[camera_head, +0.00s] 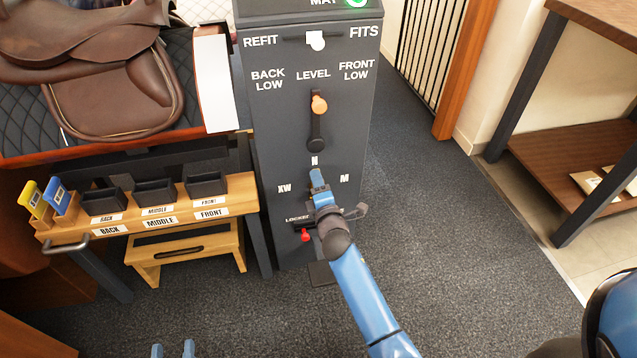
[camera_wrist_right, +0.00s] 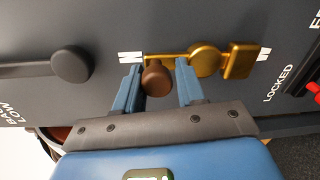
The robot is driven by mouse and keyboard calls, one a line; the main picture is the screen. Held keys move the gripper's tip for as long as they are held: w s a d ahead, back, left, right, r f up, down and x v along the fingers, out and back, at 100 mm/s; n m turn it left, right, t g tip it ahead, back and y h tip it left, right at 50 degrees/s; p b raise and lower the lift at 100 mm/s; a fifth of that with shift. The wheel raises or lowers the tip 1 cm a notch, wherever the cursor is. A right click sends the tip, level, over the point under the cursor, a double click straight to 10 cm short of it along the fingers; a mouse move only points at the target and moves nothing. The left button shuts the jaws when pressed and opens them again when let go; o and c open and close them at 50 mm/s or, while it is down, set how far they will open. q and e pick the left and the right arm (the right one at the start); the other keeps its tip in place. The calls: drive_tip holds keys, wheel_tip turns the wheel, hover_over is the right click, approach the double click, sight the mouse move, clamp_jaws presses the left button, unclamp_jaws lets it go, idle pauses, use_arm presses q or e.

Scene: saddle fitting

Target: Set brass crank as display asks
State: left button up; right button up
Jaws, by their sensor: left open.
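The brass crank (camera_wrist_right: 206,60) is on the dark panel (camera_head: 272,130). Its brown knob (camera_wrist_right: 156,78) lies toward the label at the left of the right wrist view. In the head view my right gripper (camera_head: 318,178) covers most of the crank, just below the letter N, with XW at left and M at right. Its fingers (camera_wrist_right: 158,86) stand on either side of the knob in the wrist view; I cannot tell whether they press on it. The display (camera_head: 322,3) is cut off at the top, with green light showing. My left gripper (camera_head: 173,350) is open and empty at the bottom edge.
A lever with an orange knob (camera_head: 319,104) sits under LEVEL. A white slider (camera_head: 316,40) is between REFIT and FITS. A red catch (camera_head: 305,235) is beside LOCKED. A wooden shelf (camera_head: 240,192) with black bins and a saddle (camera_head: 120,85) stand left. Carpet is clear at right.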

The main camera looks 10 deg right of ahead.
idle(0.3)
drive_tip(key=s+p, duration=0.1)
drive_tip(key=s, duration=0.9)
drive_tip(key=shift+s+r, duration=0.3)
drive_tip(key=shift+s, duration=0.1)
drive_tip(key=shift+d, duration=0.1)
